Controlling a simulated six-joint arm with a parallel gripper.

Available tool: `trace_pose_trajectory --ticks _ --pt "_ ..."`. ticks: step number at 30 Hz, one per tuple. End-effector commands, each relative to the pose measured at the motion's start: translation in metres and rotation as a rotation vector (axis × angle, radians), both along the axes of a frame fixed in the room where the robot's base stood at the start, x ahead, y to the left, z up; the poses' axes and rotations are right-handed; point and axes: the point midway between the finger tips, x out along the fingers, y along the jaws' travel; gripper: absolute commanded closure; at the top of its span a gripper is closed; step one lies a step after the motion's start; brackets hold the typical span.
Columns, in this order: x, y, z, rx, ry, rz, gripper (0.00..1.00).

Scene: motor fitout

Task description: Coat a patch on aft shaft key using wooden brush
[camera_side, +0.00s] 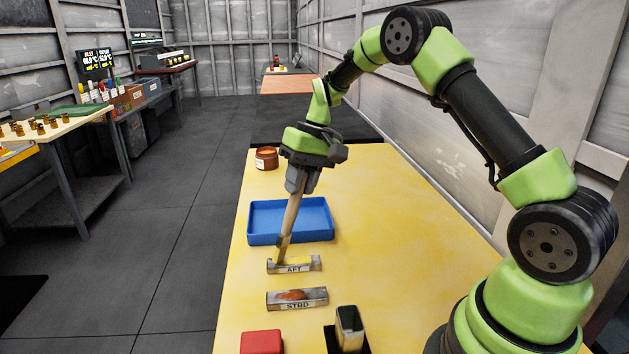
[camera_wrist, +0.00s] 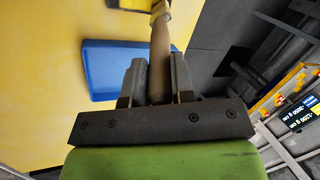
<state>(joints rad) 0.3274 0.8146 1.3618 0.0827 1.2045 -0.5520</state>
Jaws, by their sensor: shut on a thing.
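My gripper (camera_side: 299,186) is shut on the wooden brush (camera_side: 290,218), which hangs down, slightly tilted, with its bristle end low. In the side view the bristle end is at the block labelled AFT (camera_side: 293,266), the aft shaft key, over the yellowish left part of its top. I cannot tell for sure whether the bristles touch it. In the wrist view the brush handle (camera_wrist: 160,55) stands between the jaws (camera_wrist: 156,82); the brush tip and the key are out of that view.
A block labelled STBD (camera_side: 297,299) with a reddish-brown patch lies nearer the camera. A blue tray (camera_side: 326,234) lies behind the key, and a brown jar (camera_side: 266,158) stands farther back. A red block (camera_side: 262,343) and a dark open holder (camera_side: 349,328) are in front. The yellow table's right side is clear.

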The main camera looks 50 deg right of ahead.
Motion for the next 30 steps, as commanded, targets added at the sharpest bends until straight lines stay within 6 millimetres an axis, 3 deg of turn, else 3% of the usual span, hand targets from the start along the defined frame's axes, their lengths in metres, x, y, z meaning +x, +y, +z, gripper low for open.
trace_pose_trajectory --ticks 7,9,30 --pt "0.012 0.012 0.004 0.000 -0.002 0.002 1.00" --pt "0.013 0.012 0.020 -0.002 -0.007 -0.001 1.00" --pt "0.012 0.012 0.079 -0.002 -0.002 0.000 1.00"
